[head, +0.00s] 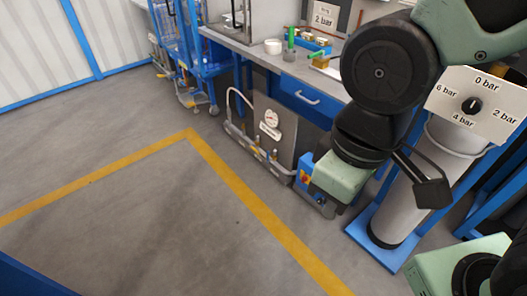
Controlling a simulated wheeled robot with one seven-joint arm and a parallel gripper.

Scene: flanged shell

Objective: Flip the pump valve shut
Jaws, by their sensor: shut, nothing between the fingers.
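A low pump unit (280,130) stands on the floor in front of the workbench in the head view. It has a grey panel with a round gauge (271,118), a label, a bent pipe and small brass-coloured fittings (274,155) along its lower front. A blue box with a red and yellow control (304,177) sits at its right end. I cannot tell which small part is the valve handle, or its position. My gripper (327,207) points down at the right end of the unit, shut and empty. Its pale green hand hides part of the unit. I cannot tell whether it touches anything.
A grey cylinder (398,205) on a blue base stands right of my gripper, below a pressure dial panel (474,104). The workbench (265,54) with a blue drawer is behind. A blue trolley (178,50) stands back left. The floor left, with yellow lines (235,178), is clear.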

